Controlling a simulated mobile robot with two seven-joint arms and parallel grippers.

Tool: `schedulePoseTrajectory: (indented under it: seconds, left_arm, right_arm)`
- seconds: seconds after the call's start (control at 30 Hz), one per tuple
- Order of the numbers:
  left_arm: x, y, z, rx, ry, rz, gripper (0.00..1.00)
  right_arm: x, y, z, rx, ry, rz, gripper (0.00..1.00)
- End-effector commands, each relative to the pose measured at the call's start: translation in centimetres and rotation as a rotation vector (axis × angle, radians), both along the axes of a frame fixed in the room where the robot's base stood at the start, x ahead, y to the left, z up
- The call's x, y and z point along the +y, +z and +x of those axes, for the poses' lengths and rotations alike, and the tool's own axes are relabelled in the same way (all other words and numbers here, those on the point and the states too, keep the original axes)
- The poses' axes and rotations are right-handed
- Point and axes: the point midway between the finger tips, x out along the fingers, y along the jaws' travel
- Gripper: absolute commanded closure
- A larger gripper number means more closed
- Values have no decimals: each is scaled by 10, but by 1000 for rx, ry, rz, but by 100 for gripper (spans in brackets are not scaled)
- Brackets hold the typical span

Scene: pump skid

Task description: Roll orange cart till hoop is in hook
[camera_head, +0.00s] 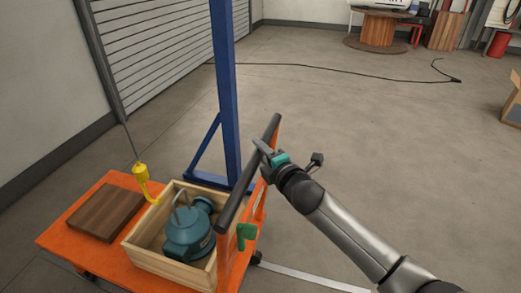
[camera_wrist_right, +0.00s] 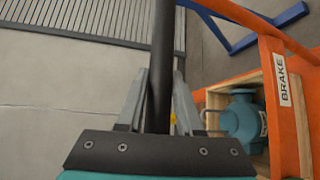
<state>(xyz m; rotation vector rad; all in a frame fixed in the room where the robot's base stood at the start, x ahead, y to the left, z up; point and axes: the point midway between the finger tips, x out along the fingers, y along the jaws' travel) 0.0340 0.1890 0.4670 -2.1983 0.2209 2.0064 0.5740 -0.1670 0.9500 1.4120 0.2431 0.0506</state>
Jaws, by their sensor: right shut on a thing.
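The orange cart (camera_head: 60,238) stands at lower left, carrying a wooden crate (camera_head: 150,258) with a teal pump (camera_head: 188,238) in it. A grey hoop (camera_head: 181,193) stands up on top of the pump. A yellow hook (camera_head: 141,172) hangs on a cable left of the hoop in the head view, apart from it in the picture. My right gripper (camera_head: 263,150) is shut on the cart's dark handle bar (camera_head: 236,195); the bar also runs between the fingers in the right wrist view (camera_wrist_right: 162,60). My left gripper is not in view.
A blue post (camera_head: 226,90) with a braced foot rises behind the cart. A green lever (camera_head: 246,235) sits on the cart's end frame, and a BRAKE label (camera_wrist_right: 285,80) shows in the wrist view. A brown wooden block (camera_head: 106,212) lies on the cart.

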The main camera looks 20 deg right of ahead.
Motion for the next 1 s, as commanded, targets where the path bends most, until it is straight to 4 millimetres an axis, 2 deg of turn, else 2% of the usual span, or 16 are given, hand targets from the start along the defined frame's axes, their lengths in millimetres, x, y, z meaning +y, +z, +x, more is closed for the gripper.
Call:
schedulePoseTrajectory:
  seconds: [0.13, 0.23, 0.5, 0.67, 0.9, 1.0]
  left_arm:
    - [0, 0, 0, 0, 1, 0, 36]
    - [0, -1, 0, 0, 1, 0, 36]
    - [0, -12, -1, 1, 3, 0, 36]
    - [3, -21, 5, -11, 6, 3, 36]
    - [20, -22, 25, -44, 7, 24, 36]
    - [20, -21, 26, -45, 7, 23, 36]
  right_arm:
    - [1, -1, 1, 1, -1, 0, 100]
    - [9, 0, 7, -1, 0, 2, 100]
    - [67, 0, 44, -5, 6, 8, 100]
    - [91, -1, 61, -3, 4, 4, 100]
    - [100, 0, 67, 1, 0, -2, 100]
    - [100, 0, 67, 1, 0, -2, 100]
